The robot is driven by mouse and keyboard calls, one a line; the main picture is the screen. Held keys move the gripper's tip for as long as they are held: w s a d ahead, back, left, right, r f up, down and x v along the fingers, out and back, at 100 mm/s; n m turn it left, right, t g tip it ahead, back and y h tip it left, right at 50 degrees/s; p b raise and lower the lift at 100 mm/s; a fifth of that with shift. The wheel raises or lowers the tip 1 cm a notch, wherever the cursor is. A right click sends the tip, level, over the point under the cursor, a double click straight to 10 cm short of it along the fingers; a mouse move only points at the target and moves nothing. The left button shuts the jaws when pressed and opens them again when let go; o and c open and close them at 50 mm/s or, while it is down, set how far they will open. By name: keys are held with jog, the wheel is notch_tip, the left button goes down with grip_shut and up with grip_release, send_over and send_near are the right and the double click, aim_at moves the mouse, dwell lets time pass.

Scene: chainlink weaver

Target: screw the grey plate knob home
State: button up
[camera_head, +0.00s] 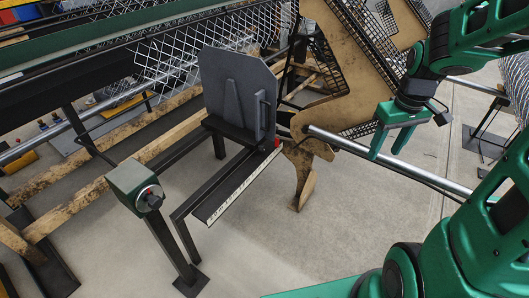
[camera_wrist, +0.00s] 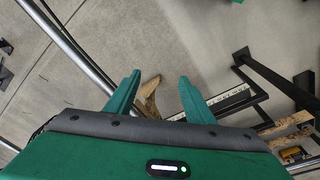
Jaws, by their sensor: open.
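The grey plate (camera_head: 232,95) stands upright on a dark bracket near the middle of the head view. A dark upright handle (camera_head: 259,115) is on its right side. I cannot clearly make out a separate knob on the plate; it may be too small or hidden. My gripper (camera_head: 388,152) is to the right of the plate, well apart from it and above the steel tube. In the wrist view my gripper (camera_wrist: 159,80) is open with nothing between its fingers. The plate does not show there.
A scale rail (camera_head: 240,187) with a red piece (camera_head: 277,142) runs below the plate. A green box (camera_head: 133,186) with a dark dial stands on a post at left. A steel tube (camera_head: 400,165) and plywood panels (camera_head: 345,75) lie between gripper and plate. Floor in front is clear.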

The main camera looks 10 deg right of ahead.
jog(key=w+a+f+n+t+y, duration=0.1)
jog(key=w+f+n, duration=0.25)
jog(key=w, duration=0.35)
jog(key=w+a+f+n, duration=0.2)
jog(key=w+f, duration=0.2)
jog(key=w, duration=0.2)
jog(key=n+t+y, duration=0.6)
jog(key=n+y, duration=0.1)
jog(key=n, duration=0.1)
send_near(264, 149)
jog(key=s+r, duration=0.7)
jog(key=s, duration=0.2)
jog(key=w+a+f+t, duration=0.1)
jog(key=w+f, duration=0.3)
jog(key=w+a+f+t+h, duration=0.1)
jog(key=w+a+f+t, duration=0.1)
jog(key=w+f, duration=0.2)
jog(key=w+a+f+m+t, duration=0.1)
jog(key=w+a+f, duration=0.1)
jog(key=w+f, duration=0.2)
jog(key=shift+w+a+f+t+h, duration=0.1)
jog(key=shift+w+t+h, duration=0.1)
jog(key=shift+w, duration=0.4)
jog(key=shift+w+a+f+t+h, duration=0.1)
jog(key=shift+w+t, duration=0.1)
jog(key=shift+w, duration=0.35)
jog(key=shift+r, duration=0.1)
jog(key=c, duration=1.1)
